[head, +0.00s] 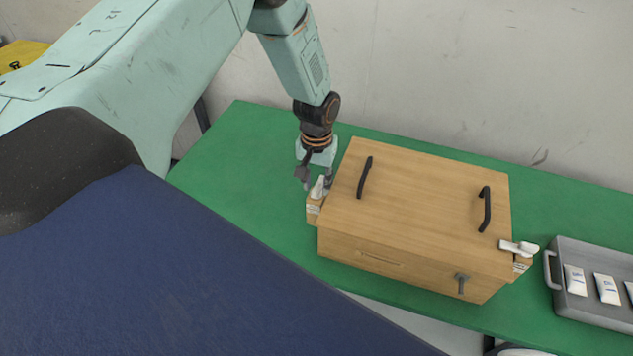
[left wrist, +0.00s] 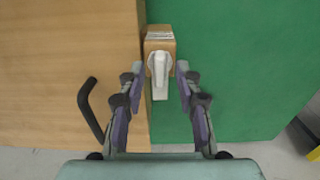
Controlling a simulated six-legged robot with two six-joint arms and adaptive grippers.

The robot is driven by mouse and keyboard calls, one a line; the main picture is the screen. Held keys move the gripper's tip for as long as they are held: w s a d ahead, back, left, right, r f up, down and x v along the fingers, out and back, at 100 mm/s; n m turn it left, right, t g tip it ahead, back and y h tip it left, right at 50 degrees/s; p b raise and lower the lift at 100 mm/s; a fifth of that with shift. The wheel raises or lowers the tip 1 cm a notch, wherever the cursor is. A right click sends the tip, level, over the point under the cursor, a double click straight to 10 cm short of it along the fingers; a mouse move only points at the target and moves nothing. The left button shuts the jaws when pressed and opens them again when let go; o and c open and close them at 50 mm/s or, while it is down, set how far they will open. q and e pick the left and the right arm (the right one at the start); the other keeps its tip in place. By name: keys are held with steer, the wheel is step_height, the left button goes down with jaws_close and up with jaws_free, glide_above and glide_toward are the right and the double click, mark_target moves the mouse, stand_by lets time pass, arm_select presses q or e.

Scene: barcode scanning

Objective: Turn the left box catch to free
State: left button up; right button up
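A wooden box (head: 420,215) with two black handles on its lid stands on the green table. Its left catch, a white lever (head: 317,187) on a small wooden block, sits at the box's left side. In the left wrist view the white catch (left wrist: 159,72) lies between the two fingers of my left gripper (left wrist: 159,72), with a gap on each side. In the head view my left gripper (head: 315,180) points down at this catch and partly covers it. The right catch (head: 518,247) is a white lever lying sideways at the box's right side. My right gripper is not in view.
A grey tray (head: 590,314) with several white tubes stands right of the box. A black handle (left wrist: 90,108) rises from the lid near my left gripper. The green table (head: 235,195) is clear left of the box. A wall stands behind.

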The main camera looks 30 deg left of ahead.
mark_target(316, 187)
arm_select(q)
step_height(316, 187, up, 12)
steer(key=shift+f, duration=0.15)
stand_by(0.5)
steer(key=shift+m+h, duration=0.3)
steer(key=shift+m, duration=0.1)
steer(key=s+d+f, duration=0.1)
steer(key=s+f, duration=0.1)
steer(key=s+d+f, duration=0.1)
steer(key=s+f, duration=0.1)
steer(key=f, duration=0.1)
steer(key=s+d+f, duration=0.2)
steer(key=f, duration=0.1)
steer(key=shift+s, duration=0.3)
steer(key=s+d+f+m, duration=0.15)
steer(key=s+f, duration=0.25)
steer(key=s, duration=0.9)
steer(key=s+d+f, duration=0.3)
steer(key=s+f, duration=0.2)
steer(key=s, duration=0.8)
step_height(316, 187, down, 17)
steer(key=b, duration=1.8)
steer(key=shift+w, duration=0.4)
